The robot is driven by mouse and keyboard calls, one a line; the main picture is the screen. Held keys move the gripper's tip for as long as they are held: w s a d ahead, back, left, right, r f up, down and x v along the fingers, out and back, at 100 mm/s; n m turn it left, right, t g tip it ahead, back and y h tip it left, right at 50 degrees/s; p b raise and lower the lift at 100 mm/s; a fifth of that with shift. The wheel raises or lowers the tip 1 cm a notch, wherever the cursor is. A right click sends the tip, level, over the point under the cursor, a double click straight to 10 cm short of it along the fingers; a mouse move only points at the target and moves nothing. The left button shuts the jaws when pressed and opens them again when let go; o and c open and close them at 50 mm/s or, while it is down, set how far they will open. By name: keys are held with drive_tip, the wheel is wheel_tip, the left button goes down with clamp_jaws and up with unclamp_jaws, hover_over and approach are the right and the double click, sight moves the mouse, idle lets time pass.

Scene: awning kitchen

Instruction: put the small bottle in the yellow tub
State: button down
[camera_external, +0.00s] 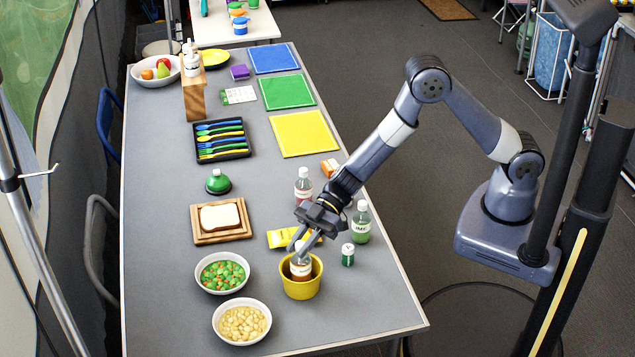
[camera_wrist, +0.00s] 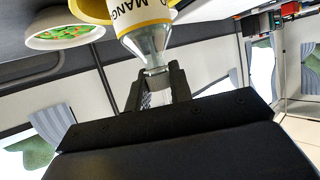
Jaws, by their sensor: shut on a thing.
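The yellow tub (camera_external: 301,288) stands near the front right of the table. My gripper (camera_external: 302,243) points down over the tub and is shut on the neck of a clear bottle with a white label (camera_external: 300,270). In the wrist view my gripper (camera_wrist: 157,82) grips this bottle (camera_wrist: 143,25), whose label shows "MANGO". The bottle's lower part is inside the tub's rim, hidden by the tub wall; I cannot tell whether it touches the bottom. Part of the yellow tub (camera_wrist: 90,10) shows beside it. A small green bottle with a white cap (camera_external: 348,256) stands right of the tub.
A green bottle (camera_external: 361,224) and a pinkish bottle (camera_external: 303,187) stand behind the tub. A yellow packet (camera_external: 283,238) lies close behind it. Bowls of vegetables (camera_external: 222,273) and pale pieces (camera_external: 242,322) are to the left. The table's front right corner is clear.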

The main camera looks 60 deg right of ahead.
drive_tip(key=shift+f, duration=1.1)
drive_tip(key=shift+f, duration=0.2)
drive_tip(key=c, duration=1.3)
unclamp_jaws()
drive_tip(key=shift+o, duration=0.2)
drive_tip(key=shift+r, duration=0.1)
drive_tip(key=v, duration=0.7)
drive_tip(key=shift+d+r+b, duration=0.2)
drive_tip(key=shift+d+b, duration=0.05)
drive_tip(key=shift+b, duration=0.1)
